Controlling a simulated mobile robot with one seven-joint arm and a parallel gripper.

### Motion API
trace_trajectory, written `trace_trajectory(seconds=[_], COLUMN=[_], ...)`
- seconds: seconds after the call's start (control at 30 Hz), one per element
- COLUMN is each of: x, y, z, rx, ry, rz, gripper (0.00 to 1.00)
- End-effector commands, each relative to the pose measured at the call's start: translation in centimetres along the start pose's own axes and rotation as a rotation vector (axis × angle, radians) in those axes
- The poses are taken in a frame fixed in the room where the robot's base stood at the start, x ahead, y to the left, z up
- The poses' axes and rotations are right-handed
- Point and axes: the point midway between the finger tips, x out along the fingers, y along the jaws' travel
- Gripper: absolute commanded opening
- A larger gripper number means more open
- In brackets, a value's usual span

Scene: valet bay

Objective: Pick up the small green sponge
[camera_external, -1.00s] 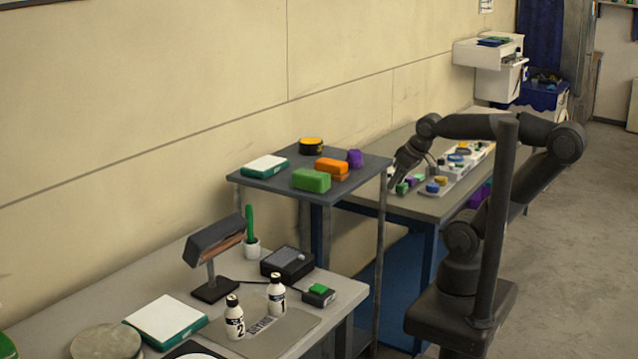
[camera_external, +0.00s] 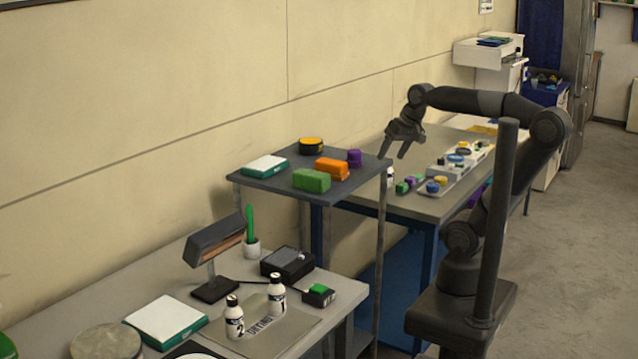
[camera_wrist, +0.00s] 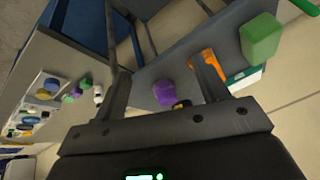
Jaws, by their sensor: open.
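The nearer green piece (camera_external: 402,188) is beside a white bottle, and the other green piece (camera_external: 420,177) is just behind. They also show at the left of the wrist view, one green piece (camera_wrist: 85,83) and another (camera_wrist: 67,98). I cannot tell for sure which is the small sponge. A larger green block (camera_external: 311,180) sits on the raised dark shelf. My gripper (camera_external: 394,151) is open and empty, above the gap between shelf and back table.
The shelf (camera_external: 262,182) also holds an orange block (camera_external: 332,168), a purple cup-like piece (camera_external: 354,158), a yellow-black round item (camera_external: 311,145) and a white-green box (camera_external: 264,166). A tray (camera_external: 460,168) of coloured items is on the back table. The front desk (camera_external: 115,300) is cluttered.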

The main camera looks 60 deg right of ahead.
Motion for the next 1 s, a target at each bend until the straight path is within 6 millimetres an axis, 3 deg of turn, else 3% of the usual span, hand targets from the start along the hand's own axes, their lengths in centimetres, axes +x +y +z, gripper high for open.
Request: trace_trajectory(seconds=[0.27,0.5,0.8,1.0], x=[0.5,1.8,4.1,5.4], y=[4.8,11.1,20.6,25.8], z=[-8.8,-15.6,-21.8,-24.1], rx=[0.659,1.244,1.945,2.300], ry=[-0.093,-0.129,-0.087,-0.012], rz=[0.044,0.139,0.316,0.430], gripper=[0.67,0.67,0.67,0.67])
